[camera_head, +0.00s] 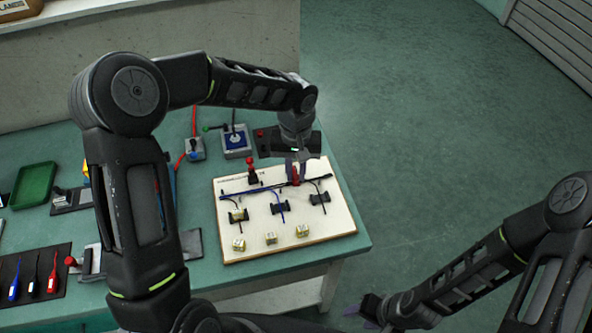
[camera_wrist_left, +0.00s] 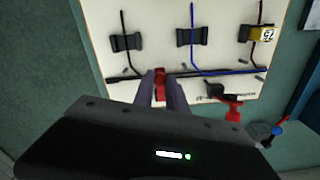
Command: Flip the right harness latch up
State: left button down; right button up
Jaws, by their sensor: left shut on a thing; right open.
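The harness board (camera_head: 335,222) is a pale panel on the green table. My left gripper (camera_head: 296,176) reaches down to its far right part and is shut on the red handle of the right harness latch (camera_head: 295,180). In the left wrist view, the red handle (camera_wrist_left: 160,86) is between the fingers (camera_wrist_left: 160,88), which partly hide it. The left harness latch (camera_head: 251,173), also red, stands apart to the left; it shows in the left wrist view (camera_wrist_left: 233,108). My right gripper (camera_head: 362,315) is open and empty, off the table's front right.
Dark and blue cables cross the board through black clips (camera_head: 281,208). A yellow block (camera_head: 238,215) sits at the left clip; several more lie along the near edge (camera_head: 271,238). A blue-buttoned box (camera_head: 236,141) stands behind. Floor at right is clear.

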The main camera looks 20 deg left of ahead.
pick_arm(q)
jog(key=shift+r, duration=0.1)
jog(key=p, duration=0.1)
jog(key=r+g+h+p, duration=0.1)
jog(key=p, duration=0.1)
jog(key=shift+w+a+r+g, duration=0.1)
jog(key=shift+w+a+g, duration=0.2)
jog(key=shift+w, duration=0.1)
jog(key=shift+w+a+r+g+h+p, duration=0.15)
jog(key=shift+w+g+h+p, duration=0.15)
jog(key=shift+g+p, duration=0.25)
jog(key=shift+w+a+r+g+h+p, duration=0.15)
jog(key=shift+w+g+h+p, duration=0.15)
jog(key=shift+g+p, duration=0.2)
jog(key=shift+a+g+p, duration=0.1)
jog(key=shift+g+p, duration=0.15)
jog(key=shift+p, duration=0.2)
jog(key=shift+w+a+g+h+p, duration=0.1)
jog(key=shift+w+g+h+p, duration=0.1)
jog(key=shift+g+h+p, duration=0.15)
jog(key=c, duration=1.3)
grip_release()
jog(key=shift+c, duration=0.2)
